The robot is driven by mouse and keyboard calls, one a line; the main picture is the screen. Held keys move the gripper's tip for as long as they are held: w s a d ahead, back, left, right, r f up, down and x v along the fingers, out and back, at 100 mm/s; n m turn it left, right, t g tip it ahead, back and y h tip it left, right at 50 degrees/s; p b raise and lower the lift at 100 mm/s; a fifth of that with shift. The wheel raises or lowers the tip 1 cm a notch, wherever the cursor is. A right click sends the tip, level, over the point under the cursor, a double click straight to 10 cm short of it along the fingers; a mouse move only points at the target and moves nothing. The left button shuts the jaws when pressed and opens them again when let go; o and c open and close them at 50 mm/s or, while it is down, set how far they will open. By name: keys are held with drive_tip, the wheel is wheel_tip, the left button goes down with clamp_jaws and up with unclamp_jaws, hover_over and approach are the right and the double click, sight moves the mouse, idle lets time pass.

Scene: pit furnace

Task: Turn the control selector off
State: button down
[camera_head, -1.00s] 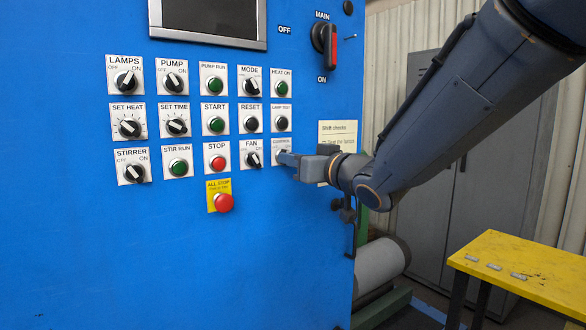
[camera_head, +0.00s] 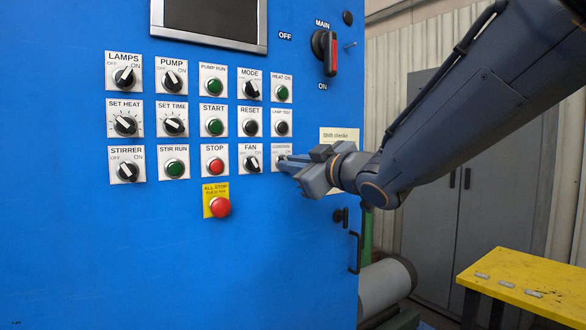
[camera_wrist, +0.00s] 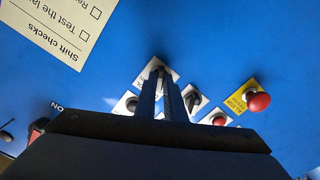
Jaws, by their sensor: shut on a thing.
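The control selector (camera_head: 282,158) is at the right end of the panel's bottom row, right of the FAN selector (camera_head: 253,163). Its plate shows in part in the head view, with the OFF and ON marks small. My gripper (camera_head: 287,162) reaches in from the right and is shut on the selector's knob. In the wrist view my gripper's two fingers (camera_wrist: 172,100) point at the selector (camera_wrist: 155,67) and hide most of the knob. I cannot tell clearly which way the knob points.
The red ALL STOP button (camera_head: 220,207) sticks out below left of my gripper. The red STOP button (camera_head: 215,165) is left of FAN. A Shift checks note (camera_head: 340,134) hangs to the right. A door handle (camera_head: 355,252) and a yellow table (camera_head: 520,280) stand lower right.

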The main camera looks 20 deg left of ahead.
idle(0.3)
drive_tip(key=c, duration=1.8)
unclamp_jaws()
drive_tip(key=shift+c, duration=0.2)
drive_tip(key=shift+d, duration=0.1)
drive_tip(key=v, duration=0.7)
drive_tip(key=shift+s+d+b, duration=0.25)
drive_tip(key=shift+d+b, duration=0.05)
drive_tip(key=shift+b, duration=0.05)
